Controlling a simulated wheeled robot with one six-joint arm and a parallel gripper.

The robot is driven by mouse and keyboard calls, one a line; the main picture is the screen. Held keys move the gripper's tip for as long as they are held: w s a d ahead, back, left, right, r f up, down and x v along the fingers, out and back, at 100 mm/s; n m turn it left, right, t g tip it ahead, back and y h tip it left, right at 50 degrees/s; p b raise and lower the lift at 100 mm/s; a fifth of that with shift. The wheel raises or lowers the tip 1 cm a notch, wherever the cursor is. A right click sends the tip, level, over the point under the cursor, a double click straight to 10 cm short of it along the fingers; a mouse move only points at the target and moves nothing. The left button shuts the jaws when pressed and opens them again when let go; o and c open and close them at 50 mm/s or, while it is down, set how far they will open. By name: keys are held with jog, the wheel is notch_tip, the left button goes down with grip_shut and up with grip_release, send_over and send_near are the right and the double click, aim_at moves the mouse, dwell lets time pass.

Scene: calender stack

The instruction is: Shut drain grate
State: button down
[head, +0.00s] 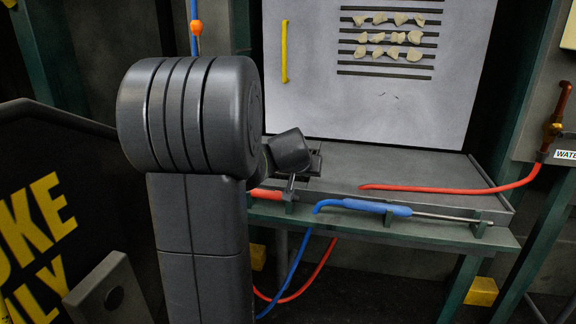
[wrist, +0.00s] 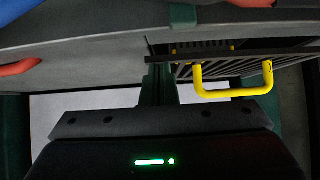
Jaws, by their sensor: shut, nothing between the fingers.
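A dark slatted grate (wrist: 285,68) with a yellow U-shaped handle (wrist: 232,94) shows at the right in the wrist view. A dark recess (wrist: 200,48) with yellow marks shows just beyond its edge, so the grate appears tilted off it. The exact angle is unclear. My gripper (wrist: 160,68) is shut and empty, its fingers just left of the handle and apart from it. In the head view my arm hides most of the gripper, which is low over the grey ledge. I cannot make out the grate clearly there.
A white slotted panel (head: 330,110) with pale lumps and a yellow bar handle (head: 284,50) stands behind the grey ledge (head: 400,174). A red hose (head: 430,188) and a blue-handled lance (head: 375,207) lie along the ledge's right and front. A black sign stands at left.

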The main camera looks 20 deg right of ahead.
jog(key=shift+f, duration=0.25)
jog(key=shift+s+r, duration=0.1)
dwell(0.3)
